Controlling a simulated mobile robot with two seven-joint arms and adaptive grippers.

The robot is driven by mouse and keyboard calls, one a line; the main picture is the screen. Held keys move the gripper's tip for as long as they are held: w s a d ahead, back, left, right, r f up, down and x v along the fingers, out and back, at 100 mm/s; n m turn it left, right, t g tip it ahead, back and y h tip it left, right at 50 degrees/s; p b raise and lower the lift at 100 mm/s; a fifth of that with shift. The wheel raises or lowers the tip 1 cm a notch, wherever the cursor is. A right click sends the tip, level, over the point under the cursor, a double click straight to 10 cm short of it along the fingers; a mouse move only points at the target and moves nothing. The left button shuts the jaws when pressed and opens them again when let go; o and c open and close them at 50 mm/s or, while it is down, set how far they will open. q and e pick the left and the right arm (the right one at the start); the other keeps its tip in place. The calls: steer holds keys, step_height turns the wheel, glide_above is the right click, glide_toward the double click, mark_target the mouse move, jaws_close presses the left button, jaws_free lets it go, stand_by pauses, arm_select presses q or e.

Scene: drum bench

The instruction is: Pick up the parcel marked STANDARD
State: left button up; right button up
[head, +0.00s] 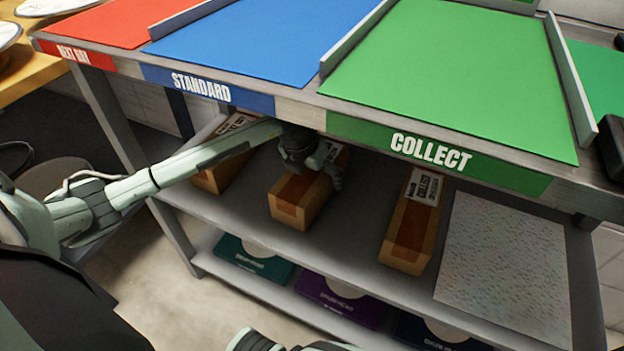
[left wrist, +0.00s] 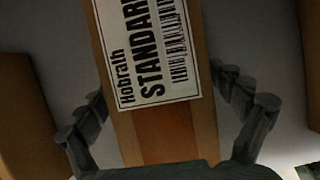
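The parcel marked STANDARD is a brown box with a white label, seen close in the left wrist view (left wrist: 165,135). It appears to be the middle parcel on the shelf in the head view (head: 298,205), partly hidden by my left gripper (head: 322,172). In the left wrist view my left gripper (left wrist: 160,95) is open, with fingers on both sides of the parcel. Small gaps seem to show between fingers and box; contact is hard to tell. My right gripper is not in view.
A parcel marked COLLECT (head: 408,235) lies to the right, and another parcel (head: 222,176) to the left. The sorting top, with its STANDARD front edge (head: 208,88), overhangs the shelf. A pale speckled sheet (head: 505,265) lies at the shelf's right. Record sleeves (head: 340,300) lie below.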

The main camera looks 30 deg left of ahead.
arm_select(q)
steer(key=c, duration=1.4)
steer(key=shift+r, duration=0.1)
